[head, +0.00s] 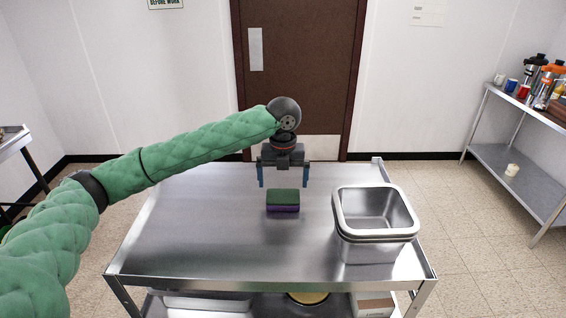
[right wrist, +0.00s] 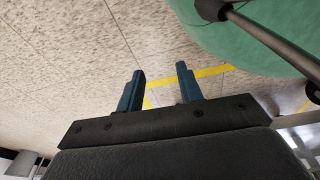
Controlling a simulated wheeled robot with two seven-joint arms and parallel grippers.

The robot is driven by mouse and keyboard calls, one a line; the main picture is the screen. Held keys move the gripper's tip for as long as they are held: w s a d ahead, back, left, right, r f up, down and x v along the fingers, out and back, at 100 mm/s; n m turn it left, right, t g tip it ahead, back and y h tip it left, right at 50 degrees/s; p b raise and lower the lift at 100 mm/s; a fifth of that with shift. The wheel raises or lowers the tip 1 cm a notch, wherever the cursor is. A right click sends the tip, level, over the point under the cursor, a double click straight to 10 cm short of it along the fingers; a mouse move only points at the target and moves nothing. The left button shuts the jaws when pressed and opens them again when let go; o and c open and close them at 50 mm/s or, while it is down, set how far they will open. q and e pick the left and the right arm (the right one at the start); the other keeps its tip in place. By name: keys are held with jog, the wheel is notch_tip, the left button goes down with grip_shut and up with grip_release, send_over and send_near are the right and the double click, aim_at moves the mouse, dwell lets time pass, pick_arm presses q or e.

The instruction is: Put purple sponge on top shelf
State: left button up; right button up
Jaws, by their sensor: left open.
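The purple sponge (head: 283,208) with a dark green top lies on the upper deck of a steel cart (head: 190,235), near the middle in the head view. My left gripper (head: 284,182) is above and just behind the sponge, pointing down. Its blue fingers are wide apart with nothing between them. My right gripper (right wrist: 160,88) shows only in the right wrist view. Its two blue fingers are apart and empty, with floor behind them.
A deep steel pan (head: 375,225) stands on the cart's right side. The cart's lower shelf holds a tray (head: 205,301), a round item (head: 308,297) and a box (head: 372,304). A steel rack (head: 515,170) with bottles and cups stands far right. The deck's left side is clear.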

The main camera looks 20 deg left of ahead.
aim_at(283, 192)
pick_arm(q)
notch_tip(283, 192, up, 8)
jog(key=b, duration=0.3)
jog(key=shift+r, duration=0.25)
pick_arm(e)
jog(key=w+a+r, duration=0.2)
jog(key=w+r, duration=0.1)
jog(key=w, duration=0.3)
jog(key=shift+w, duration=0.3)
